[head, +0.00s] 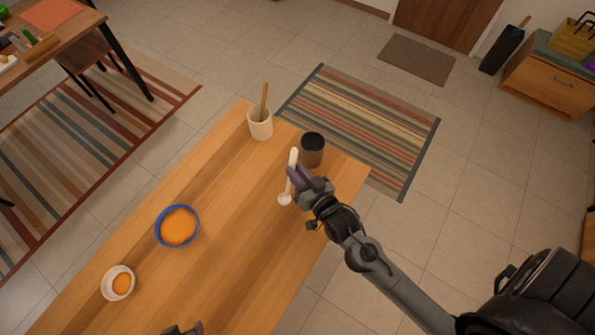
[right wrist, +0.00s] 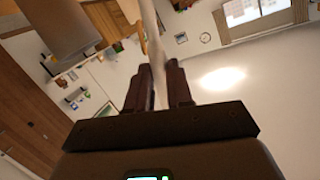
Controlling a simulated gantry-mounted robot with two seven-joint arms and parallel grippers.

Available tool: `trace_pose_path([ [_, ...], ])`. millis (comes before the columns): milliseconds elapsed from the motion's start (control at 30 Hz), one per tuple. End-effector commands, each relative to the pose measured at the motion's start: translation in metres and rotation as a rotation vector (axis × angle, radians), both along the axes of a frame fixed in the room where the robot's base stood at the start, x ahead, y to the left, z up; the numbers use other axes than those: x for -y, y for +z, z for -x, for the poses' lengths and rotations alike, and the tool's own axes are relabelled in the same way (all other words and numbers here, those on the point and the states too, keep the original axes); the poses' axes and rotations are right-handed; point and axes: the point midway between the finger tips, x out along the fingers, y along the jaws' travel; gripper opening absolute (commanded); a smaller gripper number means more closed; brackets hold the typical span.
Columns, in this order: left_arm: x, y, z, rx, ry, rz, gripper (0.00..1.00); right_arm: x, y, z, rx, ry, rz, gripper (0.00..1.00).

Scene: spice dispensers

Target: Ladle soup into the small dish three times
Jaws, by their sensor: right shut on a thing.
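My right gripper (head: 294,178) is shut on a white ladle (head: 293,158) above the table's right part. The ladle's small bowl end hangs down toward the table; I cannot tell if it touches. In the right wrist view its white handle (right wrist: 152,38) runs up between the fingers (right wrist: 160,82). A blue bowl (head: 159,238) of orange soup (head: 179,226) sits left of the ladle. A small white dish (head: 108,287) at lower left holds some orange soup (head: 122,284). Only a bit of my left gripper (head: 184,329) shows at the bottom edge, its fingers unclear.
A dark cup (head: 312,150) stands close behind my right gripper, near the table's far right corner. A white crock (head: 260,126) with a wooden utensil (head: 264,97) stands at the far edge. The wooden table (head: 225,180) is clear between the blue bowl and the ladle.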

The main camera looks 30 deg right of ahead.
Motion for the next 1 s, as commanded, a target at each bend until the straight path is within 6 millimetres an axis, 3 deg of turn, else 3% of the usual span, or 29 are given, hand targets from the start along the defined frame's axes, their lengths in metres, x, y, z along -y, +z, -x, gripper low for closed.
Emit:
trace_pose_path([
  [33, -0.001, -0.012, 0.0, 0.0, -0.001, -0.002, 0.51, 0.0, -0.012, 0.0, 0.0, 0.001, 0.001, 0.0],
  [200, -0.002, -0.023, 0.0, 0.0, -0.004, -0.007, 0.51, 0.0, -0.023, 0.0, 0.0, 0.001, 0.002, 0.0],
  [633, -0.001, -0.024, -0.001, 0.003, -0.002, -0.003, 0.51, 0.0, -0.024, 0.0, 0.0, 0.001, 0.001, 0.0],
  [767, 0.0, -0.018, -0.001, 0.004, 0.002, 0.001, 0.51, 0.0, -0.019, 0.0, 0.0, 0.001, 0.001, 0.0],
  [1000, 0.001, 0.008, -0.001, 0.004, 0.005, 0.007, 0.51, 0.0, 0.007, 0.0, 0.0, 0.0, 0.0, 0.0],
])
